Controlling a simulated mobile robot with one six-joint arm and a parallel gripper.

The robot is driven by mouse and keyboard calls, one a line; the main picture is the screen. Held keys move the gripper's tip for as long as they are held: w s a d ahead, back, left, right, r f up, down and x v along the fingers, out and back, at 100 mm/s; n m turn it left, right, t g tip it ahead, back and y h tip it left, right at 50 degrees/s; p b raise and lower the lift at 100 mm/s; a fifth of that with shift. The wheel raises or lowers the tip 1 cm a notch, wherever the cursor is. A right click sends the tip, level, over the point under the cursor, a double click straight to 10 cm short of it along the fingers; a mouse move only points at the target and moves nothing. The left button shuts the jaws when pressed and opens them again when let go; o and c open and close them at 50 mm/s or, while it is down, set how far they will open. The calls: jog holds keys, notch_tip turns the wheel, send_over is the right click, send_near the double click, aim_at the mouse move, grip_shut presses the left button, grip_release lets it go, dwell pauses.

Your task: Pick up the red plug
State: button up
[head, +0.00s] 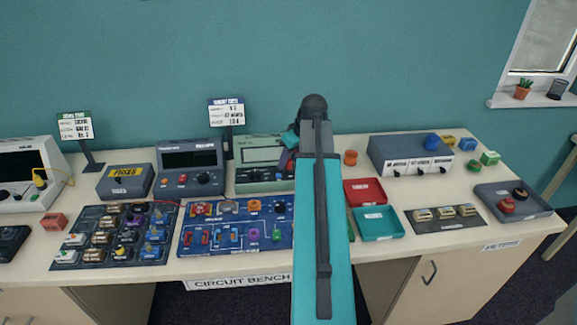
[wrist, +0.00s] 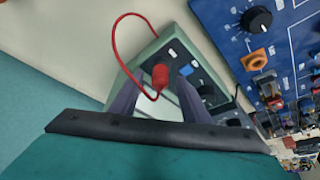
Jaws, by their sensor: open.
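The red plug (wrist: 160,76) shows in the wrist view, at the front face of the green bench instrument (wrist: 150,52). A thin red lead (wrist: 116,38) loops from it up over the instrument. My gripper (wrist: 157,92) is open, with one dark purple finger on each side of the plug in the picture. I cannot tell whether either finger touches it.
A blue circuit board (head: 236,238) lies in front of the instrument, and a grey meter (head: 190,166) stands to its left. Right of my arm are a red tray (head: 365,191), a teal tray (head: 378,223) and a grey box (head: 409,154). A wall rises behind the bench.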

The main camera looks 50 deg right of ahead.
aim_at(290, 160)
grip_shut()
jog(key=shift+r, duration=0.2)
jog(key=shift+r+b, duration=0.7)
jog(key=shift+r, duration=0.85)
jog(key=s+a+r+b, duration=0.1)
jog(key=s+a+b, duration=0.1)
jog(key=s, duration=1.3)
jog(key=shift+s+a+r+b, duration=0.25)
jog(key=shift+s+a+b, duration=0.1)
jog(key=shift+b, duration=0.3)
